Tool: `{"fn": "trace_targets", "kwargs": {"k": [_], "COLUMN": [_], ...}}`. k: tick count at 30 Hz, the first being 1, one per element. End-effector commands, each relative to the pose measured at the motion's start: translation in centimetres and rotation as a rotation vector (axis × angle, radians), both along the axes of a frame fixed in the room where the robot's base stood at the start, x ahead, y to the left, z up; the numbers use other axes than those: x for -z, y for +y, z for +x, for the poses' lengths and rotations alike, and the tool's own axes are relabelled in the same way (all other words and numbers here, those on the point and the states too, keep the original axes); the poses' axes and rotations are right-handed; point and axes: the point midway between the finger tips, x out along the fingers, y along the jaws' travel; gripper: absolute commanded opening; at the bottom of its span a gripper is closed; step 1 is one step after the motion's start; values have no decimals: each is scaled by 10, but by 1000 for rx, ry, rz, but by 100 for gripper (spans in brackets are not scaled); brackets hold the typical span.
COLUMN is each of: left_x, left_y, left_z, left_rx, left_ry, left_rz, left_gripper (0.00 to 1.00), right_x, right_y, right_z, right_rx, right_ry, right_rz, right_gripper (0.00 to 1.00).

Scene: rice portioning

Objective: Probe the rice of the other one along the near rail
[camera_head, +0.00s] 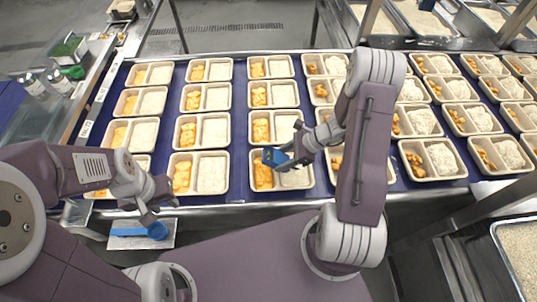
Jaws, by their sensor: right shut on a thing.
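My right gripper (285,155) is shut on a blue probe (270,157). It holds the probe over a two-compartment tray (256,187) in the row along the near rail. That tray has orange food on the left and white rice (295,178) on the right. The gripper covers part of the tray, and I cannot tell whether the probe tip touches the rice. Another near-row tray (197,188) stands to its left, its rice (212,173) uncovered. My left gripper (160,211) is open and empty near the rail, above a blue scoop (156,231).
The scoop lies on a metal plate (128,243) below the near rail (225,207). Several rows of filled trays cover the blue belt (168,92). My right arm hides some near-row trays. A rice bin (519,245) stands at the lower right, and bottles (35,85) stand at the left.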

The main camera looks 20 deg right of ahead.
Motion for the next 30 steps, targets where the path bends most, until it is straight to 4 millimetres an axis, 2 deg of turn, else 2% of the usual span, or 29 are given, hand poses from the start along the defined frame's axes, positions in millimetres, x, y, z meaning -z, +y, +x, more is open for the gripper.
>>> {"fn": "trace_targets", "kwargs": {"k": [3,19,22,30], "left_x": [-16,-70,-73,-70], "left_y": [0,0,0,0], "left_z": [0,0,0,0], "left_rx": [0,0,0,0], "left_ry": [0,0,0,0], "left_rz": [0,0,0,0], "left_gripper": [36,36,36,36], "right_x": [-19,-85,-89,-87], "right_y": [0,0,0,0], "right_z": [0,0,0,0], "right_rx": [0,-1,0,0], "right_ry": [-1,-1,0,0], "right_rz": [0,0,1,1], "right_gripper": [10,10,10,10]}}
